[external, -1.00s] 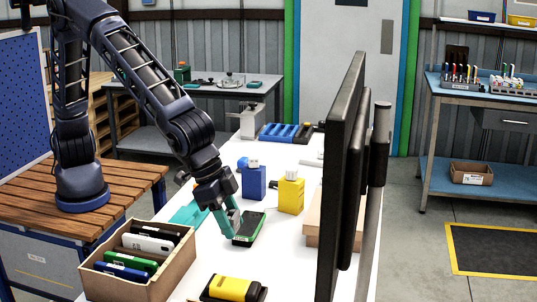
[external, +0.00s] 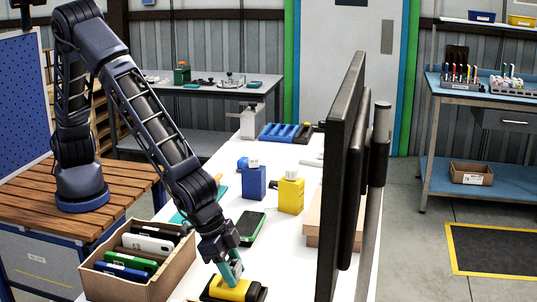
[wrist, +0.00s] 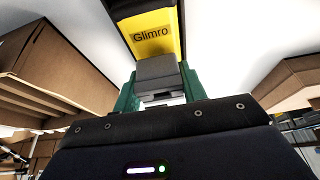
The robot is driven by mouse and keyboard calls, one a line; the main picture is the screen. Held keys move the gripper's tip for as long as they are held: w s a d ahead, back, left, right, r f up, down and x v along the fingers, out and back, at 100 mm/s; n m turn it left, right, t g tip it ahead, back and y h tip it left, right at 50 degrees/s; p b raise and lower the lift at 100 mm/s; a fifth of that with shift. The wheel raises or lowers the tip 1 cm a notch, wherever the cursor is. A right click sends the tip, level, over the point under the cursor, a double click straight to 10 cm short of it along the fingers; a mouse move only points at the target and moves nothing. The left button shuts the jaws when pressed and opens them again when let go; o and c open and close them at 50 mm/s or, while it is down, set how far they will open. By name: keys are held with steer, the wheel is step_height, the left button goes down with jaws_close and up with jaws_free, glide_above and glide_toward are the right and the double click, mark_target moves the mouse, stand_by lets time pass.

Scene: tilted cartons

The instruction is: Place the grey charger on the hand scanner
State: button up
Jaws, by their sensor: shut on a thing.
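My gripper (external: 231,270) has green fingers and is shut on a small grey block, the grey charger (wrist: 157,70). In the wrist view the charger sits between the fingers, in front of a yellow and black device labelled "Glimro" (wrist: 152,38). In the external view my gripper is right over this yellow and black device (external: 232,289), which lies near the table's front. Whether the charger touches it I cannot tell. A flat black device with green edges (external: 251,228) lies behind it. Which of the two is the hand scanner is not marked.
A cardboard carton (external: 172,270) with several upright devices stands left of my gripper. A blue block (external: 254,184) and a yellow block (external: 290,196) stand farther back. A large monitor (external: 343,170) rises at the right. White table lies clear between them.

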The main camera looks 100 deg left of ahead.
steer(key=shift+f, duration=0.1)
steer(key=o, duration=1)
steer(key=v, duration=1.2)
steer(key=s+a+r+h, duration=0.1)
steer(key=s+a+r, duration=0.7)
steer(key=a, duration=0.4)
steer(key=s+a+r, duration=0.8)
steer(key=a, duration=0.3)
steer(key=shift+y, duration=0.5)
steer(key=s+a, duration=0.3)
steer(key=s, duration=0.5)
steer(key=s+a+r, duration=0.1)
steer(key=s+a, duration=0.3)
steer(key=s, duration=0.3)
steer(key=s+a, duration=0.3)
steer(key=s, duration=0.5)
steer(key=shift+s+a+r, duration=0.25)
steer(key=shift+s+r, duration=0.05)
steer(key=shift+r, duration=0.1)
